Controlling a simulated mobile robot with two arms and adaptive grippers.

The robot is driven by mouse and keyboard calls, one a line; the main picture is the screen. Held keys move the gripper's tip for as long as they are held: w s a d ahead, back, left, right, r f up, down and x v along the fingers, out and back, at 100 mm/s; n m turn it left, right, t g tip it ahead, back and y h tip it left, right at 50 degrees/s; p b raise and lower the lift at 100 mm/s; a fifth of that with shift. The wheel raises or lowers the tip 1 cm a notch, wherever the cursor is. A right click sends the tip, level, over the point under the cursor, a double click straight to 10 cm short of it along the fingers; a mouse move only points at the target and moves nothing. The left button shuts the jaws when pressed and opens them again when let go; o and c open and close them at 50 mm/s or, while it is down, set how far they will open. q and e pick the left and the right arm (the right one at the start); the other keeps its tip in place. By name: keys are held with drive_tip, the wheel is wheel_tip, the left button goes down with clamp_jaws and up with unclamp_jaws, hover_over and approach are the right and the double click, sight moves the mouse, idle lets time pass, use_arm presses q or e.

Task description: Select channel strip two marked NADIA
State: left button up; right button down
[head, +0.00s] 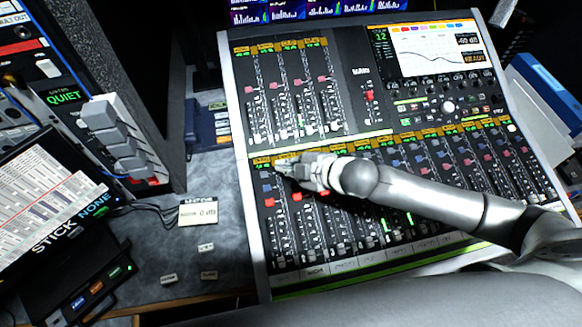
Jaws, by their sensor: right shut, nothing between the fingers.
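The mixing console (240,130) fills the middle and right of the head view. Its lower bank is a row of channel strips with small screens along the top and a white label strip (343,266) along the bottom. The second label from the left (315,271) seems to carry the NADIA mark, but the writing is too small to be sure. My right gripper (285,166) is shut and empty. Its tips are at the top of the leftmost lower strips and hide the buttons there. I cannot tell whether they touch the panel. My left gripper is not in view.
An upper fader bank (290,95) and a display (432,50) lie beyond my right arm. On the left are a grey-lever unit (115,140), a black box (75,270) and a small card (198,212). The grey desk (215,175) between is mostly clear.

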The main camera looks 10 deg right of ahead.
drive_tip(key=shift+f, duration=0.4)
idle(0.5)
drive_tip(key=shift+r, duration=0.1)
drive_tip(key=shift+r+p, duration=0.75)
drive_tip(key=shift+p, duration=0.15)
drive_tip(key=r+p, duration=0.5)
drive_tip(key=shift+s, duration=0.4)
idle(0.5)
